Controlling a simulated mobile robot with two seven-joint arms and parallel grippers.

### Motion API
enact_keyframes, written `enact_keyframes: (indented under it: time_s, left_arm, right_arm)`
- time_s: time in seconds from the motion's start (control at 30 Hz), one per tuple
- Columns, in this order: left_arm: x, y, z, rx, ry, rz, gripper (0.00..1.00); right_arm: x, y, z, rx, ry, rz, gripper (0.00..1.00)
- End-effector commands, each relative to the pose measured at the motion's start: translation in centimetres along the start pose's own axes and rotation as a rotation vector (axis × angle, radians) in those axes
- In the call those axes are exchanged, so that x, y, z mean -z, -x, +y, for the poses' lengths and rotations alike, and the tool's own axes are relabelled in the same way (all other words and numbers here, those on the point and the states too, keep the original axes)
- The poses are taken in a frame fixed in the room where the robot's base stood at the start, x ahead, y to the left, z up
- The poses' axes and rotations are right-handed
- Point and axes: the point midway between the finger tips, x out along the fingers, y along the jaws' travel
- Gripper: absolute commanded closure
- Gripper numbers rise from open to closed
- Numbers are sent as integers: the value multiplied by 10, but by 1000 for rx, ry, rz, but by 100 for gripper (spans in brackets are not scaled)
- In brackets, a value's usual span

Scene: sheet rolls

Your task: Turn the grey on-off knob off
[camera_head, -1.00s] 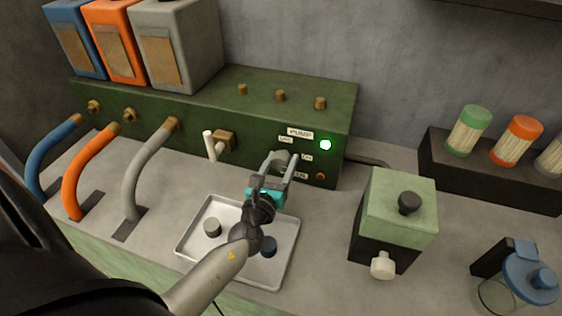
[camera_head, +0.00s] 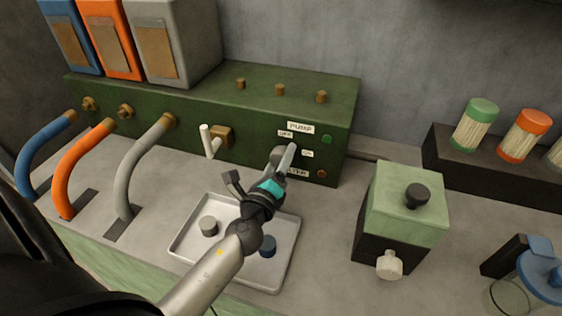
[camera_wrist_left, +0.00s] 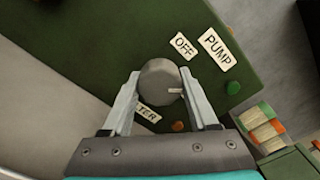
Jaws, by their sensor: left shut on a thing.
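The grey knob (camera_wrist_left: 160,82) sits on the front of the green pump box (camera_head: 240,135), below the PUMP (camera_head: 300,127) and OFF (camera_head: 285,133) labels. In the left wrist view its white pointer mark faces right, and the OFF label (camera_wrist_left: 183,46) is above and right of it. My left gripper (camera_wrist_left: 160,95) is shut on the knob, one finger on each side. In the head view my left gripper (camera_head: 282,160) hides most of the knob. The green lamp (camera_head: 327,139) beside the labels is dark. My right gripper is not in view.
A white tray (camera_head: 190,217) with small grey and dark blue pieces lies below my left arm. A white-handled lever (camera_head: 208,141) is left of the gripper. A green and black box (camera_head: 405,205) stands to the right, with bare counter between.

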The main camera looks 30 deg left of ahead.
Motion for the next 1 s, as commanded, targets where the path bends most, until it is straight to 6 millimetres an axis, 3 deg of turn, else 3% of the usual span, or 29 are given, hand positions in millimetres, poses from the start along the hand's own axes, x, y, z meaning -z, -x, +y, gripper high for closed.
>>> enact_keyframes:
  time_s: [0.47, 1.0]
  left_arm:
    - [0, 0, 0, -1, 454, 0, 96]
    - [0, 0, -2, -2, 808, 0, 96]
  right_arm:
    - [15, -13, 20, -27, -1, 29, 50]
    - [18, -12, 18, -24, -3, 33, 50]
